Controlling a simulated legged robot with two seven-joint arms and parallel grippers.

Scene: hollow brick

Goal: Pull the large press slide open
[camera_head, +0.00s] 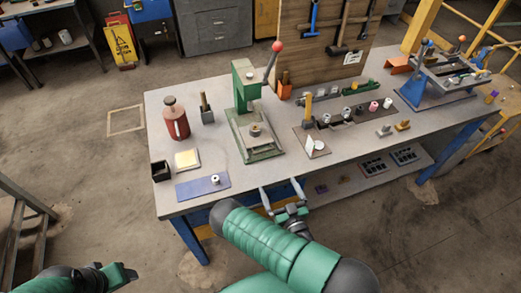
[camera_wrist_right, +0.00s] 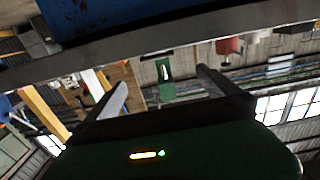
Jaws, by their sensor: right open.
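The green press (camera_head: 243,90) stands on the workbench, with a lever ending in a red ball. Its flat slide (camera_head: 256,134) lies low at the front of the press and carries a small round part; I cannot tell how far it is out. My right gripper (camera_head: 281,188) is open and empty at the bench's front edge, apart from the press and nearer to me. In the right wrist view its two fingers (camera_wrist_right: 162,80) are spread, with a green part of the press (camera_wrist_right: 165,75) visible between them. My left gripper (camera_head: 122,274) is partly visible at lower left; its jaws are unclear.
The workbench (camera_head: 350,160) holds a dark red bottle (camera_head: 174,118), a blue mat (camera_head: 203,187), a black box (camera_head: 160,171) and a tray of small parts (camera_head: 325,135). A shelf with parts (camera_head: 370,172) lies below. The bench front right of the blue mat is clear.

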